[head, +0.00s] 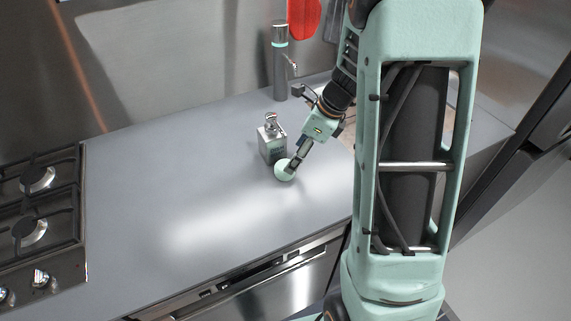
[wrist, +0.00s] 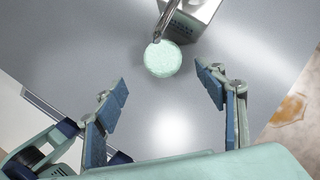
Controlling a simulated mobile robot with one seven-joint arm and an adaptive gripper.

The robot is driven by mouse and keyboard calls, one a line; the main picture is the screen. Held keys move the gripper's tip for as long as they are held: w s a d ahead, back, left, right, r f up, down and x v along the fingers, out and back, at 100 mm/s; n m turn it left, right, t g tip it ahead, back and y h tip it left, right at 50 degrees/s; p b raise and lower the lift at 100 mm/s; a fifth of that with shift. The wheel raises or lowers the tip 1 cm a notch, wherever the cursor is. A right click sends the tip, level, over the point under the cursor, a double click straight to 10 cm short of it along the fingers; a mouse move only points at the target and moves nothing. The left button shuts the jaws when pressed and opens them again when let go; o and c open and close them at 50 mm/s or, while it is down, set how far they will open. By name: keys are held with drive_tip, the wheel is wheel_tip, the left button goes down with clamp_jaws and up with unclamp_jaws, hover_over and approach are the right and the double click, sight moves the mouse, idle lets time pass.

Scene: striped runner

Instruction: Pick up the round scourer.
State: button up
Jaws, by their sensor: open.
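The round scourer (head: 284,170) is a pale mint-green disc on the grey counter. In the head view my gripper (head: 291,168) is right at it and partly covers it. In the wrist view the scourer (wrist: 162,59) lies ahead of the fingertips, roughly centred between their lines. My gripper (wrist: 167,78) is open, with its two blue-padded fingers spread wide apart and nothing between them. Whether a fingertip touches the scourer is not clear in the head view; in the wrist view they look apart.
A metallic soap dispenser (head: 270,138) stands just behind the scourer, its nozzle reaching over the scourer's edge in the wrist view (wrist: 190,15). A gas hob (head: 40,215) is at the left. The counter (head: 170,190) between is clear.

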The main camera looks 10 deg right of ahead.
sight(281, 175)
drive_tip(key=x, duration=0.7)
drive_tip(key=shift+w+a+f, duration=0.1)
drive_tip(key=shift+w+f, duration=0.05)
drive_tip(key=shift+w, duration=0.2)
drive_tip(key=c, duration=1.2)
drive_tip(key=shift+o, duration=0.2)
